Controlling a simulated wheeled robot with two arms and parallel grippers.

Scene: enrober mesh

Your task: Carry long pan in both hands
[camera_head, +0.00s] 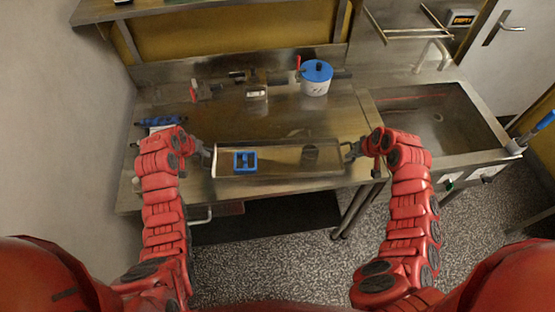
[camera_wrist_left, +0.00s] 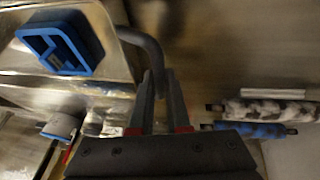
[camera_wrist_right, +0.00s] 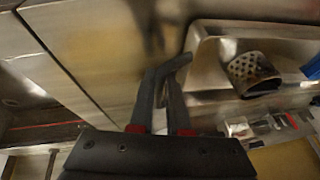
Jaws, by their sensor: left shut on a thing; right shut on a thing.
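The long pan (camera_head: 280,173) is a shallow metal tray in the head view, held between my two grippers over the front part of the steel table. A blue divided piece (camera_head: 245,162) lies in its left half, and a dark round perforated piece (camera_head: 310,154) lies in its right half. My left gripper (camera_head: 207,155) is shut on the pan's left handle, a grey bar also seen in the left wrist view (camera_wrist_left: 148,48). My right gripper (camera_head: 350,150) is shut on the right handle, also seen in the right wrist view (camera_wrist_right: 176,65). The pan looks roughly level.
The steel table (camera_head: 225,115) carries a white pot with a blue lid (camera_head: 316,78) at the back, small metal and red items, and a blue roller (camera_head: 160,122) at the left. A sink (camera_head: 440,118) stands to the right. Clear table lies behind the pan.

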